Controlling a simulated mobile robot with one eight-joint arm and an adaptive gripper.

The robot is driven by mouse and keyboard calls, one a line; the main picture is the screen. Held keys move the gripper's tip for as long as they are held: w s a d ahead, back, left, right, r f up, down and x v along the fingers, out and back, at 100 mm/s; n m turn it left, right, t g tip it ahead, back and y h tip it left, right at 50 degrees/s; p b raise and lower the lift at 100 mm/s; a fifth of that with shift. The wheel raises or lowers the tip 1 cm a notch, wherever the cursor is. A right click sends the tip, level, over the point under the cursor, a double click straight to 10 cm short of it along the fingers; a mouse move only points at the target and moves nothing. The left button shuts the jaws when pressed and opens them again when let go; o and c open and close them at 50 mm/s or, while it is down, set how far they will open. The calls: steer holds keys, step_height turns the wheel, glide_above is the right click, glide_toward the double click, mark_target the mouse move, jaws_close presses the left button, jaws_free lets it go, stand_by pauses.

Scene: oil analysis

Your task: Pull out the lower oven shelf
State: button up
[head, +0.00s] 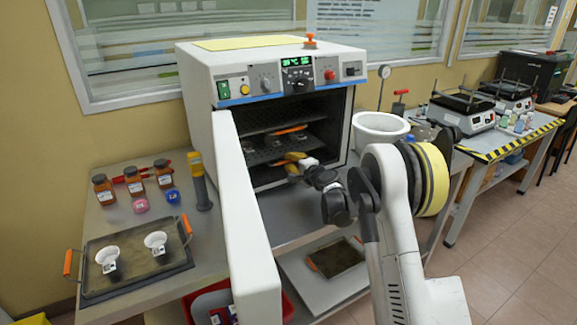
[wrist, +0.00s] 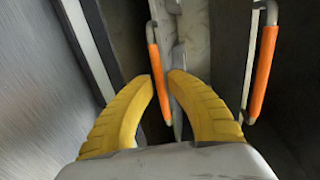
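The oven (head: 275,75) stands on the bench with its white door (head: 243,215) swung wide open. Inside, the upper shelf (head: 270,122) is dark and a tray with an orange handle shows below it. My gripper (head: 292,157) reaches into the opening at the lower shelf. In the wrist view my yellow fingers (wrist: 166,76) are close together, on both sides of an orange handle (wrist: 158,82), apparently touching it. A second orange handle (wrist: 264,70) lies to the right, clear of the fingers. The lower shelf itself is mostly hidden in the head view.
A tray with two white cups (head: 135,262) and several brown bottles (head: 133,181) are on the bench left of the door. A white pot (head: 380,128) stands right of the oven. Another orange-handled tray (head: 337,258) lies below the bench top. The open door borders my arm on the left.

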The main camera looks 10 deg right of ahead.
steer(key=shift+w+a, duration=0.1)
steer(key=shift+w, duration=0.15)
jaws_close()
